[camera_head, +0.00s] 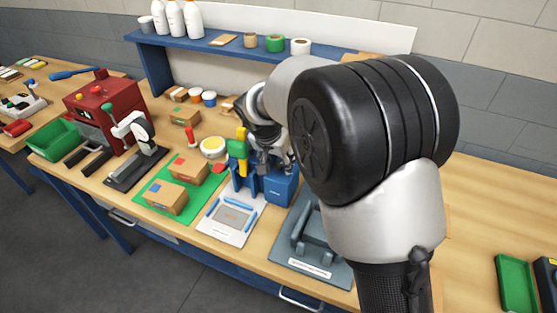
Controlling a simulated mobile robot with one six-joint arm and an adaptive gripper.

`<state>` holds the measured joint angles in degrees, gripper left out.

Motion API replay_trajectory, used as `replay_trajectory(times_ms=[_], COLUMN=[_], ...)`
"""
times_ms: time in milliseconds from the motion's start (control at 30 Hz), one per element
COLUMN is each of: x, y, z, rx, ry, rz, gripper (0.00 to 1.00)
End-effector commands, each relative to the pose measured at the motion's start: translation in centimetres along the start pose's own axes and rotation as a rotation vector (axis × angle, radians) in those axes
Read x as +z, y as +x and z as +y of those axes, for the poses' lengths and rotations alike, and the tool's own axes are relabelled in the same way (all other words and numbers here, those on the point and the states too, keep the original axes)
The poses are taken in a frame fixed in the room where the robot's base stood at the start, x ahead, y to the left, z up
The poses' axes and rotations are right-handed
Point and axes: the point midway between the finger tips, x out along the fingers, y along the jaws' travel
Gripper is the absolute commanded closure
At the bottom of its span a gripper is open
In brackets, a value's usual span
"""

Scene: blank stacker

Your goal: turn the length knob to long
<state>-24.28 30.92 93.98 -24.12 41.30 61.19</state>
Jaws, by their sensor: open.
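My gripper (276,160) hangs over the blue machine (282,188), its fingers pointing down and apart. It looks empty. The blue machine stands near the middle of the bench, with an upright yellow and green part (239,152) at its left. I cannot pick out a length knob or its marks on this machine; my gripper and arm cover part of it. Whether my fingers touch the machine, I cannot tell.
A grey fixture (317,242) is right of the blue machine, a white plate with blue bars (230,219) in front. A green mat (159,211) with cardboard boxes and a red machine (104,112) are left. A blue shelf (225,48) stands behind. The bench's right side is mostly clear.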

Motion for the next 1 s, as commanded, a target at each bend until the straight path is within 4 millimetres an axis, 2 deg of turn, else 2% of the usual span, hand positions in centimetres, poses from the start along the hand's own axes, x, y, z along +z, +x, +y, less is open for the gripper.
replay_trajectory(times_ms=[167, 633, 800, 1000], x=[-0.1, -0.1, 0.0, 0.0], y=[-0.6, -7.0, -8.0, -8.0], z=[-0.1, 0.0, 0.0, 0.0], rx=[-0.002, -0.002, -0.001, 0.000], ry=[0.000, 0.000, 0.000, 0.000], rz=[0.002, 0.002, 0.001, 0.000], gripper=[0.56, 0.56, 0.56, 0.56])
